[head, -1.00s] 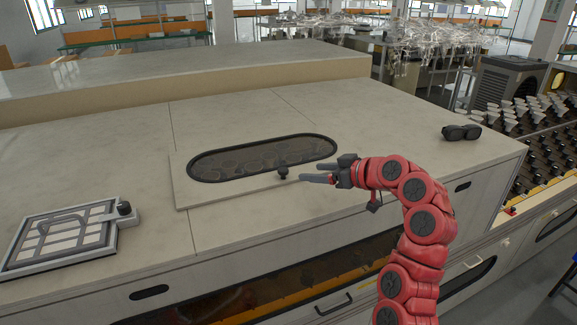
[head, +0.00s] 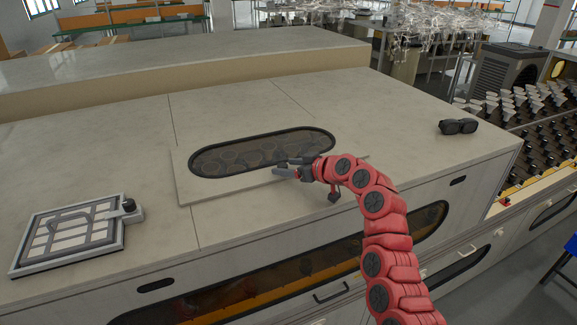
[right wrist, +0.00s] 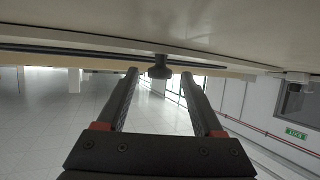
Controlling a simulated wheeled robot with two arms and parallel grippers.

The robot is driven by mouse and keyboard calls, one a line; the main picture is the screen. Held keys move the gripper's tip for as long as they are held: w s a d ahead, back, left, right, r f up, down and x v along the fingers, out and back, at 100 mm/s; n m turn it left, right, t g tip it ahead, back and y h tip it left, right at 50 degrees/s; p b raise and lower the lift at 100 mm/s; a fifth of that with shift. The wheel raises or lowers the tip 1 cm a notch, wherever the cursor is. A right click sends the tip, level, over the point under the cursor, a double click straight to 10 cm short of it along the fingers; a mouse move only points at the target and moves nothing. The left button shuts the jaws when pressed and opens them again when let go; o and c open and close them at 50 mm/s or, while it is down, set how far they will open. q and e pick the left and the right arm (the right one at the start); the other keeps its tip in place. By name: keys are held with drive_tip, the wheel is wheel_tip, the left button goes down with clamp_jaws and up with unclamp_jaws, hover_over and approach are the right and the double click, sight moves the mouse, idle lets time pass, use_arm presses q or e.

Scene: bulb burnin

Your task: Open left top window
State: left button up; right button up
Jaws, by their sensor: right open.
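An oval dark-glazed window (head: 262,153) lies in a pale raised panel (head: 215,190) on top of the big cream machine. The panel looks flat and closed, with round shapes dimly visible under the glass. A dark knob that stands at the window's front edge is mostly covered by my right gripper (head: 290,168) in the head view. In the right wrist view the knob (right wrist: 160,68) sits midway between the two open fingertips, level with them or slightly beyond. I cannot tell whether they touch it. My left gripper is out of view.
A grey-framed white panel with a black knob (head: 129,206) lies on the machine top at left. Dark goggles (head: 458,126) lie at the right. A raised ledge (head: 190,62) runs along the back. Racks of bulbs (head: 510,110) stand beyond the right edge.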

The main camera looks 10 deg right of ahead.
clamp_jaws()
idle(1.4)
